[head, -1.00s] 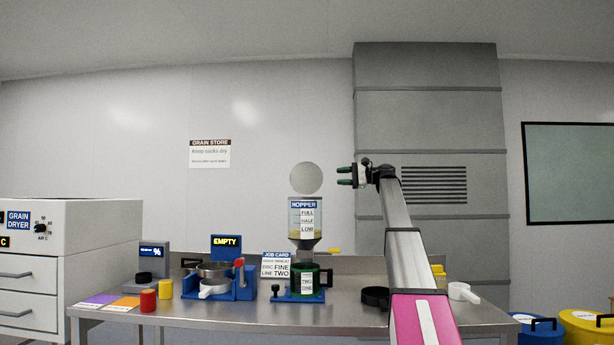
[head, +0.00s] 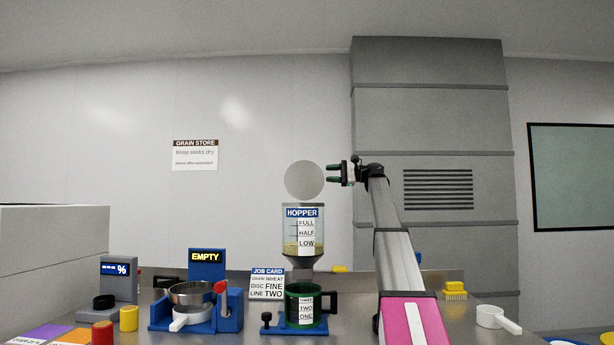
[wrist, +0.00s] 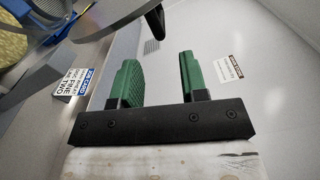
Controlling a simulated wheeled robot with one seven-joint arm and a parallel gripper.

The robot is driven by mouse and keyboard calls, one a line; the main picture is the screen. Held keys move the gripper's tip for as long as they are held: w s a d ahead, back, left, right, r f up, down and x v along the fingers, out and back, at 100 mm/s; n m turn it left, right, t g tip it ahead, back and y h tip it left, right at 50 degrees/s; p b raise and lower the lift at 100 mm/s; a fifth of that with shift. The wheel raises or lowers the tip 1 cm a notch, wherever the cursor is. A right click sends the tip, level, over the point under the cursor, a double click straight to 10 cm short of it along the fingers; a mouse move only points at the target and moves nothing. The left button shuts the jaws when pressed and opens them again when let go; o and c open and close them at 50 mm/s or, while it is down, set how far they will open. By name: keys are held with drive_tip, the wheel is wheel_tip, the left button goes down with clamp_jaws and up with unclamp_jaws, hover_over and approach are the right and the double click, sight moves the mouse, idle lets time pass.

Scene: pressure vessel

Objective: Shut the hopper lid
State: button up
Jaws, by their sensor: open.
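The hopper (head: 304,240) is a clear container with a blue label, holding yellow grain in its lower part. Its lid, a round grey disc (head: 303,181), stands upright above the hopper's top, so the hopper is open. My gripper (head: 333,173) has green fingers, parted and empty. It is just right of the lid's right edge at about the same height; I cannot tell whether they touch. In the wrist view, the fingers (wrist: 158,82) hold nothing. The hopper's open top with yellow grain (wrist: 12,45) shows at the left, and a grey disc, apparently the lid (wrist: 92,14), at the upper left.
Below the hopper stands a dark green cup (head: 290,305) on a blue base. A job card (head: 267,284), a blue grinder-like stand with a metal pan (head: 191,293) and a white scoop (head: 490,316) are on the bench.

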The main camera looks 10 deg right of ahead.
sight(308, 173)
drive_tip(key=a, duration=0.3)
drive_tip(key=w+a, duration=0.1)
drive_tip(key=a, duration=0.5)
drive_tip(key=shift+w+a, duration=0.2)
drive_tip(key=shift+w, duration=0.2)
drive_tip(key=shift+c, duration=0.3)
clamp_jaws()
